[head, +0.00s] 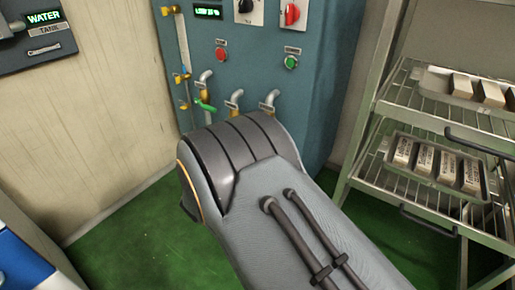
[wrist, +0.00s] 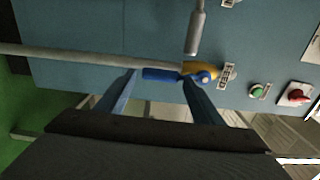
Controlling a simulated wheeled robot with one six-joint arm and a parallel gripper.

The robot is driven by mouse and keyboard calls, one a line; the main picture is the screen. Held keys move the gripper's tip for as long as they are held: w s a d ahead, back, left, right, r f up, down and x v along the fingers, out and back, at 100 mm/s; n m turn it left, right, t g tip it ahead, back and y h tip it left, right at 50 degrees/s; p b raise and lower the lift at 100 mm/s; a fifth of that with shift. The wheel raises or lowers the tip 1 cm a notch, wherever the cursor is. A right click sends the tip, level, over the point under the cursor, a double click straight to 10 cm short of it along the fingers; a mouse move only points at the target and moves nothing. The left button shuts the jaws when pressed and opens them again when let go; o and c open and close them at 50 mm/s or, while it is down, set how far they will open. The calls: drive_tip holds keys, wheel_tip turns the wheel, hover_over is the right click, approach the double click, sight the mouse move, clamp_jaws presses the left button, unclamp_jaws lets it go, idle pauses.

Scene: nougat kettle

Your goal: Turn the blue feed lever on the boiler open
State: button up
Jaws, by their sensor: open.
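The blue lever (wrist: 160,75) shows in the wrist view on a yellow valve body (wrist: 205,67) with a blue pivot. It lies roughly along a long grey pipe (wrist: 80,54) that meets the valve from the left. My gripper (wrist: 159,79) is open, with one blue finger on each side of the lever, below it in the picture. I cannot tell whether either finger touches it. The boiler (head: 250,70) is a teal cabinet in the head view. My arm covers the lower part of its front there and hides my gripper.
A green lever (head: 205,105) and bent pipes (head: 236,97) stick out of the boiler's front. A red knob (head: 292,14) and a green button (head: 291,62) sit higher. A wire rack (head: 430,130) with trays of bars stands at the right. Green floor is clear at left.

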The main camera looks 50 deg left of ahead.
drive_tip(key=p+v, duration=0.1)
drive_tip(key=v, duration=0.3)
drive_tip(key=shift+s, duration=0.1)
drive_tip(key=shift+d, duration=0.15)
idle(0.3)
